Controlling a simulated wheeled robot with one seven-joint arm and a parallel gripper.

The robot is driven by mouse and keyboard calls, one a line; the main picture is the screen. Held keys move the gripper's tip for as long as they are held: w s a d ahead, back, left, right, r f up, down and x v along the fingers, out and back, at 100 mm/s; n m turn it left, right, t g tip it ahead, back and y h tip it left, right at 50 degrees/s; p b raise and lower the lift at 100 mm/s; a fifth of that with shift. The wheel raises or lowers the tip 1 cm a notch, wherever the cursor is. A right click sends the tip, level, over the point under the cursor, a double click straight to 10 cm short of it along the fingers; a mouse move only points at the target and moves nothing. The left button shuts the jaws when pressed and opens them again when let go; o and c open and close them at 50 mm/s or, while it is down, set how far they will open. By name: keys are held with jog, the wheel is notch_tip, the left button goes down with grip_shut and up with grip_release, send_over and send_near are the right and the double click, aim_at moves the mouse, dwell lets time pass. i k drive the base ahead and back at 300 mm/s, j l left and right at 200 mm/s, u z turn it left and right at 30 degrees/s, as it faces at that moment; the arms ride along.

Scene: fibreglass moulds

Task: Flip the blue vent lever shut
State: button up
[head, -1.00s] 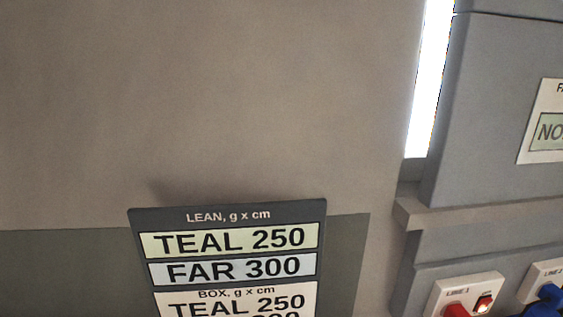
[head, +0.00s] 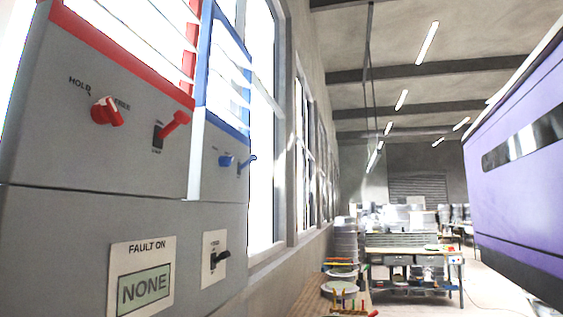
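The blue vent lever (head: 246,163) is on the grey wall panel at the left of the head view, below the blue-framed louvred vent (head: 228,122). It is small here and sticks out from its slot, tilted up to the right. A small blue knob (head: 226,160) sits just to its left. The slats of the blue vent look parted, with bright light between them. My gripper is not in view.
A red-framed vent (head: 120,52) with a red knob (head: 106,111) and red lever (head: 172,124) is nearer. Below are a "NONE" fault plate (head: 144,288) and a black switch (head: 220,259). A purple body (head: 520,140) stands right; a cluttered workbench (head: 410,252) stands far back.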

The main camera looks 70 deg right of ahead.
aim_at(253, 157)
jog(key=z, duration=1.25)
jog(key=i+l+u, duration=0.1)
jog(key=u, duration=0.25)
jog(key=l+u, duration=0.35)
jog(key=i+l+u, duration=0.15)
jog(key=u, duration=0.25)
jog(key=l+u, duration=0.4)
jog(key=l, duration=2.1)
